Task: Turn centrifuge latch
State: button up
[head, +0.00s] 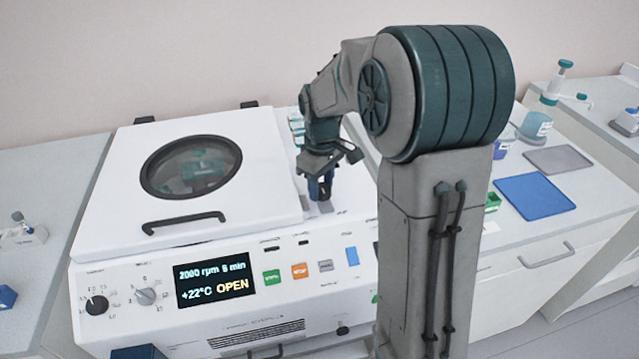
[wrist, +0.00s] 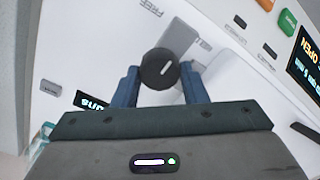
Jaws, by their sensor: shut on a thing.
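The white centrifuge (head: 262,216) fills the left and middle of the head view. Its lid (head: 120,190), with a round window and black handle, looks down. Its display (head: 215,279) reads 2000 rpm, 6 min, +22°C and OPEN. The latch (wrist: 159,69) is a round black knob with a short, slanted white mark, in front of a grey plate in the wrist view. My gripper (wrist: 160,88) has one blue finger on each side of the latch and is shut on it. In the head view my gripper (head: 321,188) is right of the lid and largely hides the latch.
The front panel has a black dial (head: 97,305), a grey dial (head: 145,296), and green (head: 271,276) and orange (head: 302,271) buttons. A blue mat (head: 535,195) and a grey mat (head: 560,159) lie on the right bench. My arm blocks part of the centrifuge's right side.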

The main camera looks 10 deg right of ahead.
aim_at(321, 187)
jog(key=shift+r, duration=0.1)
dwell(0.4)
jog(key=o, duration=1)
notch_tip(321, 187, up, 14)
jog(key=shift+f, duration=0.1)
jog(key=s+f+m+t, duration=0.1)
jog(key=s+f+m, duration=0.1)
jog(key=s, duration=0.5)
jog(key=s+f+m+t, duration=0.1)
jog(key=s+f+m, duration=0.2)
jog(key=s, duration=0.4)
jog(key=s+f+m+t, duration=0.1)
jog(key=s+f+m, duration=0.1)
jog(key=s, duration=0.5)
jog(key=shift+s+a+f+m, duration=0.15)
jog(key=shift+f+m, duration=0.25)
